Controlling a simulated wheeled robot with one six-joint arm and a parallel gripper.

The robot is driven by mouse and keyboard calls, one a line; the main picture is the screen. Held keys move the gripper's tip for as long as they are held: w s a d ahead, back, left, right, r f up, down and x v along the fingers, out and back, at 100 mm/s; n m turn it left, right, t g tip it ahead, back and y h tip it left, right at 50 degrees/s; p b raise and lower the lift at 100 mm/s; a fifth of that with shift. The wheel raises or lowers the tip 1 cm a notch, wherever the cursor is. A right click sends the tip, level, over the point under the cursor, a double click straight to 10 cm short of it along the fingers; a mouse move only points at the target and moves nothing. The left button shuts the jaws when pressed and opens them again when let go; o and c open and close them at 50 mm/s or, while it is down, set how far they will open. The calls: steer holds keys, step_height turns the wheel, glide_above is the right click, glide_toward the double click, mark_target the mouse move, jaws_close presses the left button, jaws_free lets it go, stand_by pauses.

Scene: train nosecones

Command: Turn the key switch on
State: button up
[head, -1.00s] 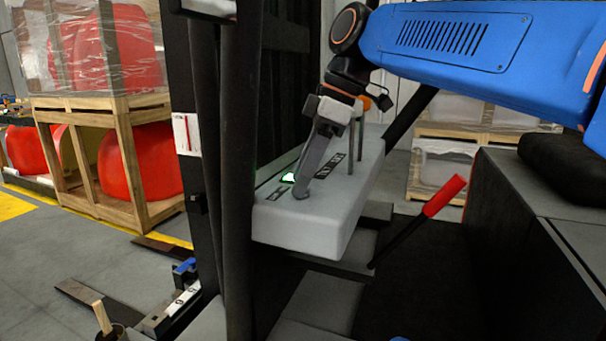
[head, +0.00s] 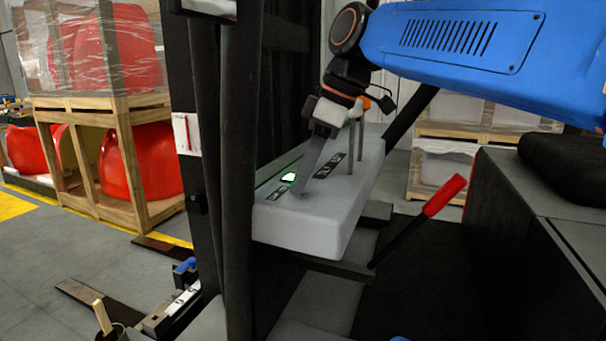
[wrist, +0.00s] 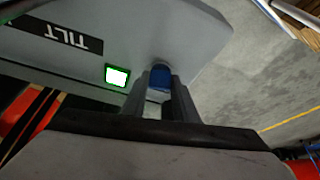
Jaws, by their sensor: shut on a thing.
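The key switch (wrist: 160,77) shows in the wrist view as a small blue piece on the grey control console (head: 305,230). My gripper (wrist: 158,92) has one finger on each side of it and is shut on it. In the head view my gripper (head: 304,190) reaches down at a slant to the console top, and its fingers hide the key switch. A green-framed indicator (wrist: 117,76) beside the switch is lit bright; it also shows in the head view (head: 288,177).
Upright grey levers (head: 351,150) stand on the console just behind my gripper. A dark mast post (head: 238,180) rises at its left. A red-handled lever (head: 444,195) slants up at its right. A black "TILT" label (wrist: 50,37) lies on the console.

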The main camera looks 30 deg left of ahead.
steer(key=o, duration=1.1)
steer(key=shift+c, duration=0.2)
steer(key=v, duration=1.7)
steer(key=shift+r, duration=0.2)
steer(key=shift+d, duration=0.1)
